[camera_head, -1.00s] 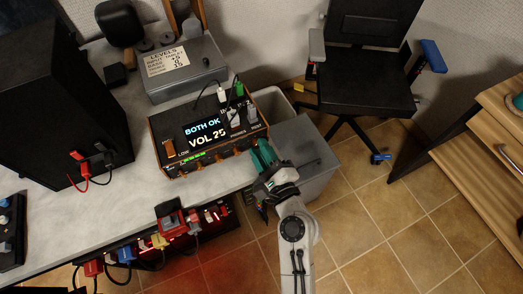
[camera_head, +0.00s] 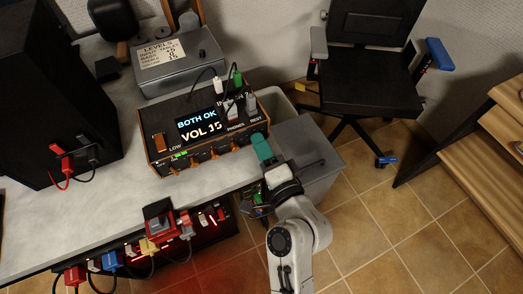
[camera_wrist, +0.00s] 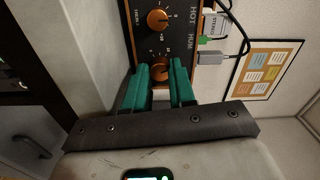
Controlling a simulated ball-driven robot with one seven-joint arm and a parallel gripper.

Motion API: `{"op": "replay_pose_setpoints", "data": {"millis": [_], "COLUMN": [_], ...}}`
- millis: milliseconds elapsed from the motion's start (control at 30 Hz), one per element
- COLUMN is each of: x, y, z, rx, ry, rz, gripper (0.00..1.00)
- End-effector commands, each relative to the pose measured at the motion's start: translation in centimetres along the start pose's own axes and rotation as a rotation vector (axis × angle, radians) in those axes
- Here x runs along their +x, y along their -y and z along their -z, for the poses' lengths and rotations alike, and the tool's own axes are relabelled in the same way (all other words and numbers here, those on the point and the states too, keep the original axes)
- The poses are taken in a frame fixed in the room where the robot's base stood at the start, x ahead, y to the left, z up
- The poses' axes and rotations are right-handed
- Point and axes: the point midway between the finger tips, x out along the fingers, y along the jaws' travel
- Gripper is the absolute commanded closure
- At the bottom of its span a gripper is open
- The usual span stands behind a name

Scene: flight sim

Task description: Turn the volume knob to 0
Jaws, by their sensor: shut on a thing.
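The black control box (camera_head: 163,137) with wooden ends sits near the front edge of the bench. Its display (camera_head: 200,128) reads "BOTH OK" and "VOL 15". Orange knobs line its front face. My gripper (camera_head: 262,143) is at the right end of that face, its teal fingers reaching to the panel. In the wrist view, the fingers (camera_wrist: 160,76) sit on either side of an orange knob (camera_wrist: 160,70), shut on it. The knob's lower part is hidden by the fingers. A second orange knob (camera_wrist: 158,20) is beside it, untouched. The head view hides the held knob behind my gripper.
White, green and grey plugs with cables stand in the top of the box. A grey case (camera_head: 180,70) with a levels note is behind. A black speaker (camera_head: 55,90) is at left. A red-lit power strip (camera_head: 205,217) hangs below the bench edge. A grey bin (camera_head: 318,168) stands at right.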

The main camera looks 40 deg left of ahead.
Motion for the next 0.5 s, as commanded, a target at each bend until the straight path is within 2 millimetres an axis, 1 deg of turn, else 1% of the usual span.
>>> {"op": "replay_pose_setpoints", "data": {"millis": [33,500], "x": [-0.05,-0.06], "y": [-0.53,-0.69], "z": [-0.05,-0.07], "rx": [-0.045,-0.491], "ry": [0.0,0.001], "rz": [-0.001,-0.002], "gripper": [1.0,1.0]}}
